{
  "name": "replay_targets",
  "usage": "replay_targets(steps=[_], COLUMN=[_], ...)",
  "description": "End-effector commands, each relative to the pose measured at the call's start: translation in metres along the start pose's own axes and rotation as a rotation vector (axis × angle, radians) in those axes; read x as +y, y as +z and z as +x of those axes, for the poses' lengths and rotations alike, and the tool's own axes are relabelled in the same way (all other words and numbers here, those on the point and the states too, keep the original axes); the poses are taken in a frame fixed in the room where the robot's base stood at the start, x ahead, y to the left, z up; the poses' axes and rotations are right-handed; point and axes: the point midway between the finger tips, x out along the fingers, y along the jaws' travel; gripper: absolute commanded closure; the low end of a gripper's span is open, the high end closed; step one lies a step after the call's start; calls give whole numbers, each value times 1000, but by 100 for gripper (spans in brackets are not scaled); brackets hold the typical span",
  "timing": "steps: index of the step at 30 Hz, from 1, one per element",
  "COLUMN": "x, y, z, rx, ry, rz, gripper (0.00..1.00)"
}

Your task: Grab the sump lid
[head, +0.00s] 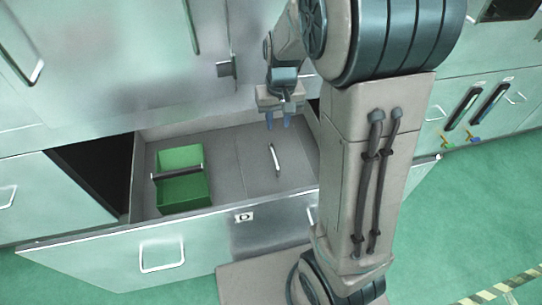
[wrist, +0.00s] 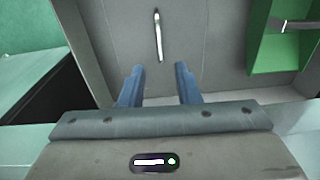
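The sump lid (head: 255,158) appears to be the flat grey panel in the right part of the open drawer-like tray, with a slim metal bar handle (head: 275,160). In the wrist view the lid (wrist: 122,35) lies flat and its handle (wrist: 158,37) stands ahead of my fingertips, roughly in line with the gap between them. My gripper (head: 278,122) is above the rear of the lid, its two blue fingers apart and nothing between them. The gripper also shows in the wrist view (wrist: 159,68). It does not touch the handle.
A green open bin (head: 181,158) with a dark bar across it stands in the left part of the tray. The tray's front wall (head: 160,236) carries a handle. Pale green cabinets (head: 100,70) rise behind. A dark opening (head: 95,175) lies left of the tray.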

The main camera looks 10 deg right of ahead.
Motion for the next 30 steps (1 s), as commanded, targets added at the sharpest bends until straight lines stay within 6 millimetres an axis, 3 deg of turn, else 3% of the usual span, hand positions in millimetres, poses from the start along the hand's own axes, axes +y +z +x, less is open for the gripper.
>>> replay_targets(steps=[1,3,11,19,30], x=[1,4,7,9,7], y=[-8,-16,-25,-22,-21], z=[22,36,66,118,146], rx=[-14,-25,-38,-41,-38], ry=[9,19,32,33,31], rz=[-1,-2,-3,-3,-4], gripper=[70,70,70,70,70])
